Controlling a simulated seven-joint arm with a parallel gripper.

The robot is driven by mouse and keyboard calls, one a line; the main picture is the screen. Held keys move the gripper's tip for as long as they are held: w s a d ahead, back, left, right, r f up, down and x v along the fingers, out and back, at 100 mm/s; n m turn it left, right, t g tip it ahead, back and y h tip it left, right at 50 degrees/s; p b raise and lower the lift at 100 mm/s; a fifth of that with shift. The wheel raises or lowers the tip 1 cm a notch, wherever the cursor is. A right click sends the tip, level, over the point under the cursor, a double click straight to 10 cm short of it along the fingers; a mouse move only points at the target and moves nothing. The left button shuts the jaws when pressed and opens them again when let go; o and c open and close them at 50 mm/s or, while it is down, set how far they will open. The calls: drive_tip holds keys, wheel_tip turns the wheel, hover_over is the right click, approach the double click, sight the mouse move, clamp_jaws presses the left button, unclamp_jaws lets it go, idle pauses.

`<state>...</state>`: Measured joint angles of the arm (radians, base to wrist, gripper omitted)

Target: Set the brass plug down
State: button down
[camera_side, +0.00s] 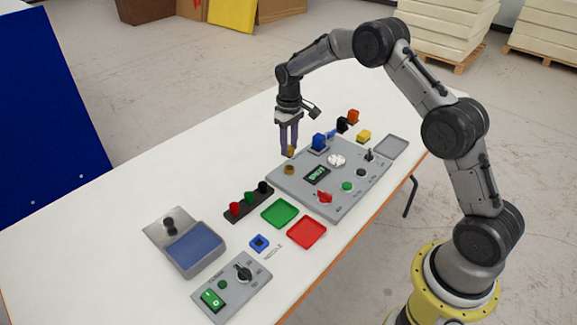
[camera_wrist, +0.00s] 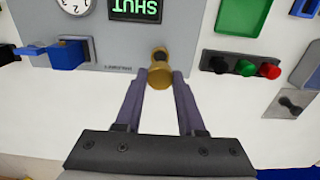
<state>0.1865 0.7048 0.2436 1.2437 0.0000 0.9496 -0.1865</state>
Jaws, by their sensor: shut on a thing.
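The brass plug (camera_wrist: 159,76) is between the two fingertips of my gripper (camera_wrist: 161,82) in the wrist view. My gripper (camera_side: 290,149) is shut on it and points down at the panel's far-left edge in the side view, where the plug (camera_side: 291,153) shows small. A brass socket (camera_side: 289,170) with a dark hole stands on the grey panel (camera_side: 284,184). In the wrist view the socket (camera_wrist: 160,53) lies just beyond the plug, partly covered by it. I cannot tell the plug's height above the surface.
The panel's display (camera_wrist: 137,8) reads SHUT. A rack of black, green and red pieces (camera_side: 249,201), a green tray (camera_side: 280,213) and a red tray (camera_side: 307,232) lie nearby.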

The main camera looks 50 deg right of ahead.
drive_tip(key=shift+r, duration=0.25)
